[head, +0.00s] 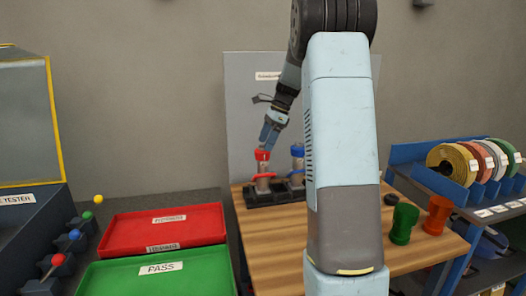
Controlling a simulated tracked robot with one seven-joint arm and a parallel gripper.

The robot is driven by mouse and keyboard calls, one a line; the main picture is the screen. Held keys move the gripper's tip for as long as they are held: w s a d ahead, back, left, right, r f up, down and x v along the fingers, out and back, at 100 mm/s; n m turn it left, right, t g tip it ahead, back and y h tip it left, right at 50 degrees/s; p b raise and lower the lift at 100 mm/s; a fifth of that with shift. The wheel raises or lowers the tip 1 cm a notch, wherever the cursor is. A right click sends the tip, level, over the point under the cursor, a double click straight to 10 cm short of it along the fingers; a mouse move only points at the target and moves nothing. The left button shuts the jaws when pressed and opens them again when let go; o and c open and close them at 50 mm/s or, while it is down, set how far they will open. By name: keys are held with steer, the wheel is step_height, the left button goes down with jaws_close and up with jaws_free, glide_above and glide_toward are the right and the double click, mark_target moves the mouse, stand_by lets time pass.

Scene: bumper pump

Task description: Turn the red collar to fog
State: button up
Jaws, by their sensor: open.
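The red collar (262,155) sits on top of an upright pump bottle in a dark holder (262,201) on the wooden table. A second red part (263,176) shows lower on the same bottle. My gripper (265,144) points down from above, its fingertips at or just above the red collar. The fingers look small and close together here, and I cannot tell whether they touch the collar. Any marks on the collar are too small to read. A second bottle with a blue collar (297,149) stands just to the right, partly hidden by my arm.
A grey labelled panel (246,110) stands behind the bottles. Green (404,222) and orange (437,215) cups stand at the table's right. Red (200,237) and green PASS (205,264) trays lie at left; a blue rack holds several reels (448,164) at right.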

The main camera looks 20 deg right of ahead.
mark_target(262, 150)
steer(key=shift+x, duration=2.25)
steer(key=shift+c, duration=0.4)
